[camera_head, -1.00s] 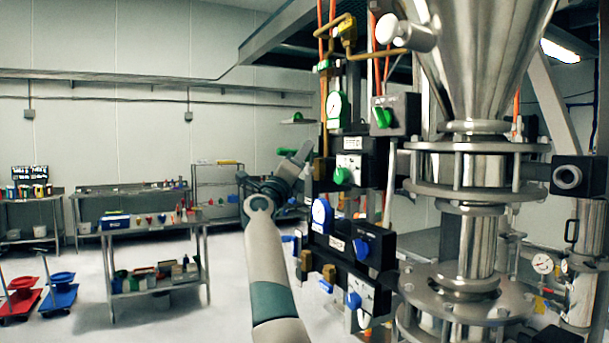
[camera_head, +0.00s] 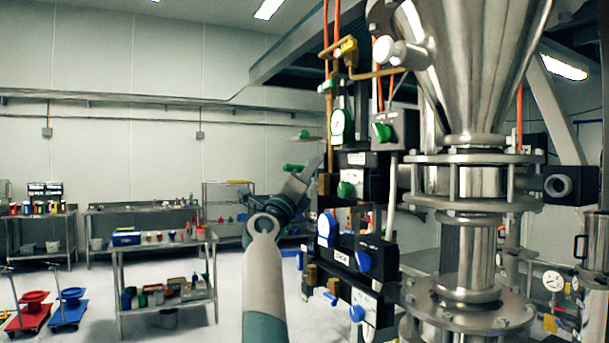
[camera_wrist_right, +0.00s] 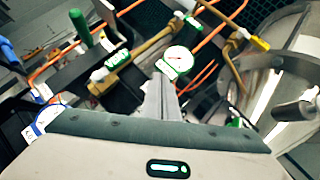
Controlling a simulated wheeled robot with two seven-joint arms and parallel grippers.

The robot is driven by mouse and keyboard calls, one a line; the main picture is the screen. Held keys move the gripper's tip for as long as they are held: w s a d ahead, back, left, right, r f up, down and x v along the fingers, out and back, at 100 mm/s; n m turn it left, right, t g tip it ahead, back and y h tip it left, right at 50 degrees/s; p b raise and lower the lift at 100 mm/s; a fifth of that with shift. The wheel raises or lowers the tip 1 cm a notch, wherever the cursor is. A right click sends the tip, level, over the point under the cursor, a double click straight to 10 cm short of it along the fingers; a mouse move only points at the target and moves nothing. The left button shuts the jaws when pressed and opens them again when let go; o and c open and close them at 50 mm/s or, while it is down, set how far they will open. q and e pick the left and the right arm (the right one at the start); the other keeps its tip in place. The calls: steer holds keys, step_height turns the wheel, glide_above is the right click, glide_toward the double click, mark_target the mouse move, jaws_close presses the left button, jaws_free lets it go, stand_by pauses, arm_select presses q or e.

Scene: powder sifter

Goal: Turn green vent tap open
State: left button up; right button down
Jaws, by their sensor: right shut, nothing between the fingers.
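A green lever handle (camera_head: 293,167), which looks like the vent tap, sticks out left of the valve panel in the head view. A dark green handle, probably the same one, stands at upper left in the right wrist view (camera_wrist_right: 80,27). My right gripper (camera_head: 309,170) is shut and empty beside the panel's left side, close to the green lever in the head view. Its shut fingers show in the right wrist view (camera_wrist_right: 160,98), pointing toward a green-rimmed gauge (camera_wrist_right: 178,61), with the green handle off to their left. Contact with the handle is not visible. My left gripper is not in view.
The panel also has green knobs (camera_head: 382,132) and (camera_head: 346,189), a blue-rimmed gauge (camera_head: 325,230) and a blue knob (camera_head: 363,261). Brass and orange pipes run above. A large steel hopper (camera_head: 470,60) stands at right. Open floor and steel tables (camera_head: 160,243) lie at left.

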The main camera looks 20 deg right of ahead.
steer(key=s+a+b, duration=0.2)
steer(key=s+a, duration=0.2)
steer(key=s, duration=0.1)
steer(key=shift+f, duration=0.15)
stand_by(0.4)
